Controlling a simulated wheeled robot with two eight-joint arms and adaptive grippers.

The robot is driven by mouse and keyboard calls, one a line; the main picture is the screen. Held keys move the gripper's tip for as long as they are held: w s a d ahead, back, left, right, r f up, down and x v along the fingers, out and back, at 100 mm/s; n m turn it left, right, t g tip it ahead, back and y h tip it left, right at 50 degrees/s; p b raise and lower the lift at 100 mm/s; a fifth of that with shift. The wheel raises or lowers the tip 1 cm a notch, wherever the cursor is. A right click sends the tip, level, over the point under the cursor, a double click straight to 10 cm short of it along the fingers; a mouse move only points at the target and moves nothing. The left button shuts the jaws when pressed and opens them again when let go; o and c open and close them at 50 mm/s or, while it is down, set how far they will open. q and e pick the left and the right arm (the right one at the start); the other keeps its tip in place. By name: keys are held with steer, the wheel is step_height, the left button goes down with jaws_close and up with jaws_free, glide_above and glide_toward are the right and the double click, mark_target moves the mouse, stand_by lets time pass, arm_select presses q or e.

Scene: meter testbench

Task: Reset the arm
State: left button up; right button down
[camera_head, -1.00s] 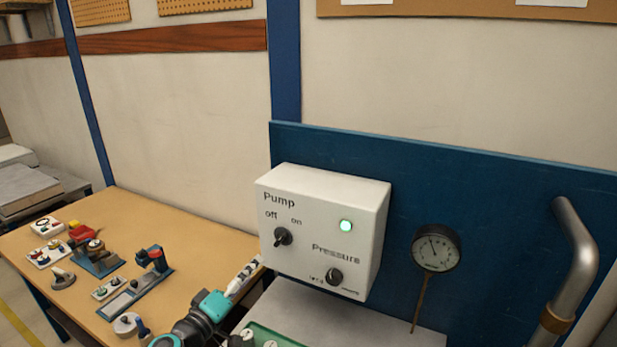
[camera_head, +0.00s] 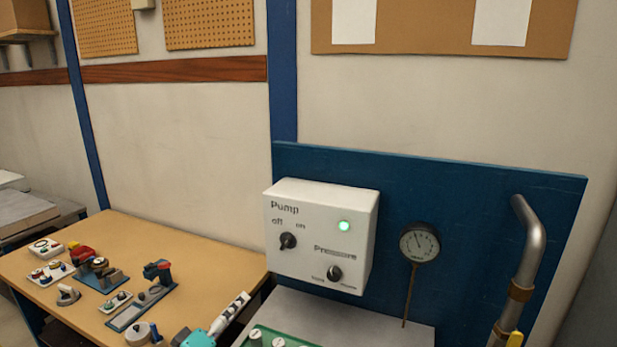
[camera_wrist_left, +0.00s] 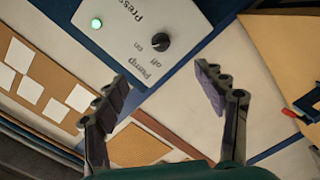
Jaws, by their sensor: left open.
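My left gripper (camera_head: 236,306) shows at the bottom of the head view, near the right edge of the wooden table and left of the white pump box (camera_head: 320,235). In the left wrist view, its two dark fingers (camera_wrist_left: 160,95) stand wide apart with nothing between them. Beyond them is the pump box (camera_wrist_left: 128,30), with its black pump knob (camera_wrist_left: 152,42) and green lamp (camera_wrist_left: 96,23). The lamp is lit in the head view (camera_head: 344,226) too. Most of the left arm is out of the head view. My right gripper is not in view.
The wooden table (camera_head: 215,275) holds several small tools and fixtures. A blue panel (camera_head: 460,215) carries a round gauge (camera_head: 419,243) and stands behind a grey bench top (camera_head: 365,325). A metal pipe (camera_head: 530,260) rises at right. A green tray (camera_head: 262,336) lies below the box.

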arm_select(q)
steer(key=s+d+f+m+g+y, duration=0.1)
steer(key=s+d+f+m+g, duration=0.4)
steer(key=s, duration=0.3)
steer(key=s+a+f+g+y, duration=0.1)
steer(key=s+a+f+y, duration=0.1)
steer(key=s, duration=0.4)
steer(key=s+a+f+m+g+y, duration=0.1)
steer(key=s+a+f+g+y, duration=0.1)
steer(key=s, duration=0.4)
step_height(320, 180, down, 2)
steer(key=shift+s+a+m+g+y, duration=0.3)
steer(key=shift+a+y, duration=0.2)
steer(key=shift+y, duration=0.4)
